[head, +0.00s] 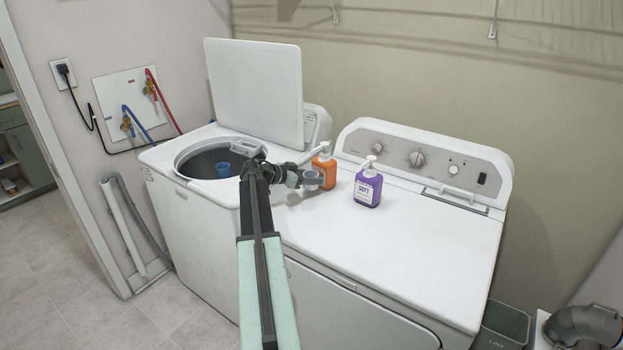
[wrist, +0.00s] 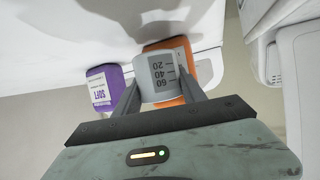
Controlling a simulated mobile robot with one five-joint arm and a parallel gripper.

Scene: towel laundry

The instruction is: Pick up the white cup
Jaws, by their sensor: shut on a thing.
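The white cup (head: 311,179) is a small pale measuring cup. It also shows in the wrist view (wrist: 155,82), with the marks 20, 40 and 60, upside down in that picture. My gripper (head: 308,183) has its fingers on both sides of the cup. In the wrist view my gripper (wrist: 161,92) is shut on it. The cup is at the left part of the dryer top, just in front of the orange bottle; I cannot tell whether its base touches the surface.
An orange pump bottle (head: 327,172) stands close behind the cup, and a purple pump bottle (head: 367,187) to its right. The dryer top (head: 420,235) is clear at right.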

